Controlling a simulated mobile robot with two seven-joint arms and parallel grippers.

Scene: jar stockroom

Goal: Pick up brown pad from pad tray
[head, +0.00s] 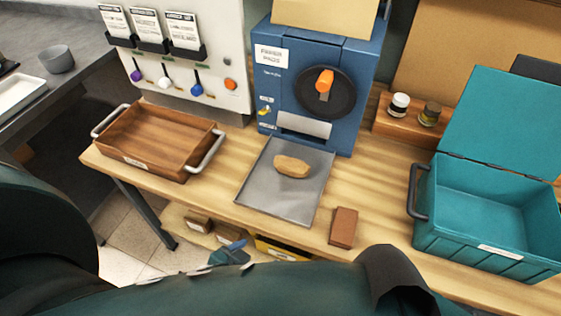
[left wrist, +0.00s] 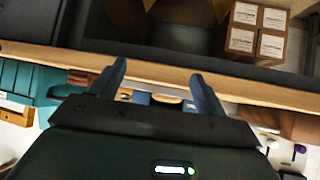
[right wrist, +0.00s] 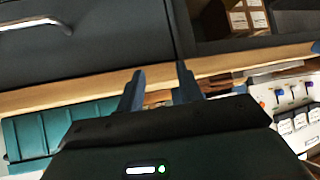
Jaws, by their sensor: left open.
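A light brown, rounded pad (head: 292,167) lies on a flat grey metal tray (head: 262,199) in front of the blue machine. My left gripper (head: 228,253) is low in front of the table's front edge, apart from the pad and tray. In the left wrist view its fingers (left wrist: 160,85) stand apart with nothing between them; a small tan shape shows beyond them, too small to be sure of. My right gripper (right wrist: 160,88) shows only in the right wrist view, fingers apart and empty, facing the table edge.
A reddish-brown block (head: 343,227) lies right of the metal tray. An empty wooden tray (head: 150,133) with handles stands left, an open teal box (head: 480,211) right. The blue machine (head: 316,75) stands behind. Small boxes (head: 198,220) sit on a lower shelf.

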